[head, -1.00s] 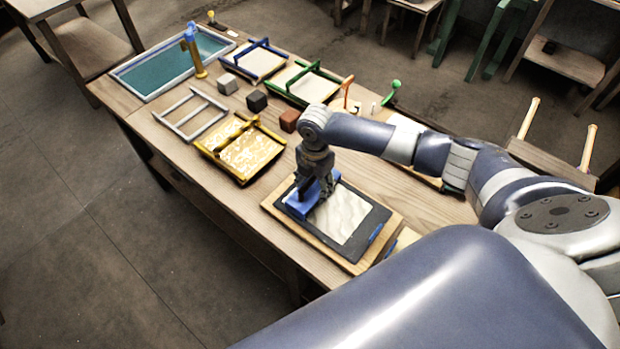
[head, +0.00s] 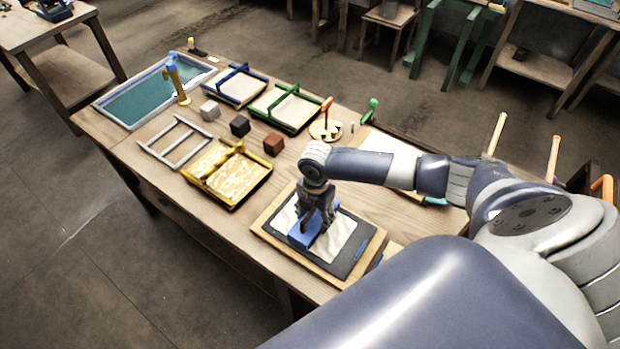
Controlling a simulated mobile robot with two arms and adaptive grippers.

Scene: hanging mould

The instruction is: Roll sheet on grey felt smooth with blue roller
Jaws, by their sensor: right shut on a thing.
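The blue roller (head: 304,236) rests on the pale wrinkled sheet (head: 337,240), near its middle. The sheet lies on the dark grey felt (head: 357,262), which sits on a wooden board (head: 372,250) at the near part of the table. Sheet shows on both sides of the roller. My right gripper (head: 316,216) points down from above and is shut on the roller; its fingers partly hide the grip. My left gripper is not in view.
Left of the board stands a yellow mould (head: 238,190) with patterned pulp. Behind it are a grey frame (head: 178,160), a teal vat (head: 140,100), blue (head: 262,75) and green (head: 285,112) moulds, and several small blocks. Bare tabletop lies left of the board.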

